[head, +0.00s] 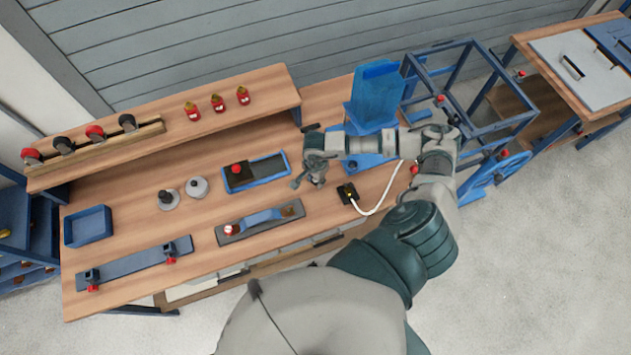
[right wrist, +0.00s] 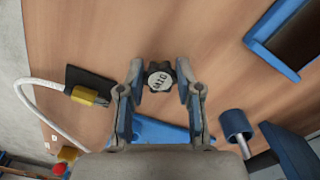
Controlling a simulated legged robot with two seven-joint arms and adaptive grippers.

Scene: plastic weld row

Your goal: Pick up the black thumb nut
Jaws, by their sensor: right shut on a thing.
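In the head view my right gripper (head: 312,181) is over the wooden workbench (head: 340,201), right of the blue tray with the red knob. The nut is hidden or too small to make out there. How far it is above the bench I cannot tell. My left gripper is not in view.
A black block (head: 347,193) with a white cable lies right of the gripper. The blue tray (head: 256,172) and a grey plate with a blue bar (head: 260,221) lie left. A blue stand (head: 375,95) and blue frame (head: 470,75) rise at the right.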

